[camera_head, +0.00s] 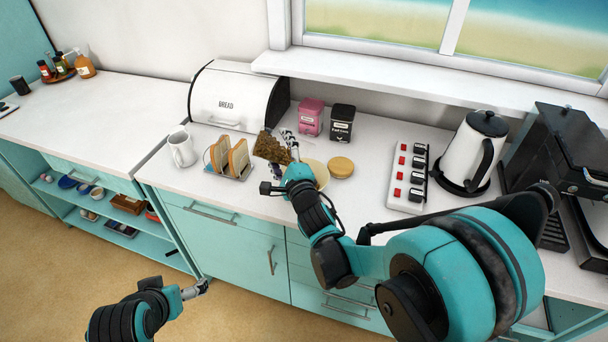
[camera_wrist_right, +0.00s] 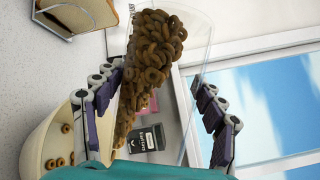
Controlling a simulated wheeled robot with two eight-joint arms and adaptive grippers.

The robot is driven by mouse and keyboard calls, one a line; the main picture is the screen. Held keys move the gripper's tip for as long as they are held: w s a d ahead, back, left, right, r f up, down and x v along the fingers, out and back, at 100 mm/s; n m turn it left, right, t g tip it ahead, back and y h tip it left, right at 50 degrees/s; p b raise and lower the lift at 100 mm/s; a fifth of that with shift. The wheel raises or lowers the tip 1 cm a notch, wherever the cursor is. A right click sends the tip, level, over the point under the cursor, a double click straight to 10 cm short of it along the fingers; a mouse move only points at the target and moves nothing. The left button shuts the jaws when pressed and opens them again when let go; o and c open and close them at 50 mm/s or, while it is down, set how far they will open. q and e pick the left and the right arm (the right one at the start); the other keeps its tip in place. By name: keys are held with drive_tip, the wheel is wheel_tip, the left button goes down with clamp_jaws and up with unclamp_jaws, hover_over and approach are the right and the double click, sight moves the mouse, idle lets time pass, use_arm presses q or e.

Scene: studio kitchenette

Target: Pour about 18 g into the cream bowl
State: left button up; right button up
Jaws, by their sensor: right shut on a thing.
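My right gripper (camera_head: 287,152) is shut on a clear container (camera_wrist_right: 196,45) that holds many brown cereal rings (camera_wrist_right: 152,55). The container is tilted, with the rings also showing in the head view (camera_head: 270,148). The cream bowl (camera_head: 319,169) stands on the counter beside and below the gripper, partly hidden by it. In the right wrist view the bowl (camera_wrist_right: 40,140) has a few rings inside it. My left gripper (camera_head: 195,289) is low in front of the cabinets, away from the counter; its jaws are too small to judge.
A round tan lid (camera_head: 341,167) lies right of the bowl. A toast rack (camera_head: 231,158), a white mug (camera_head: 182,149) and a bread bin (camera_head: 236,97) are on the left. Pink (camera_head: 311,117) and black (camera_head: 341,122) tins stand behind. A switch panel (camera_head: 408,176) and kettle (camera_head: 474,150) are on the right.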

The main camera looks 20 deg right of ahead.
drive_tip(key=shift+s+d+r+m, duration=0.1)
drive_tip(key=shift+d+r+m, duration=0.2)
drive_tip(key=shift+m, duration=0.1)
idle(1.3)
drive_tip(key=shift+a+f+n, duration=0.15)
drive_tip(key=shift+a+n, duration=0.2)
drive_tip(key=shift+n, duration=0.05)
drive_tip(key=shift+w+a+f+n+p, duration=0.2)
drive_tip(key=shift+a+f+n+p, duration=0.05)
drive_tip(key=shift+f+n+p, duration=0.15)
drive_tip(key=shift+f, duration=0.1)
drive_tip(key=shift+a, duration=0.1)
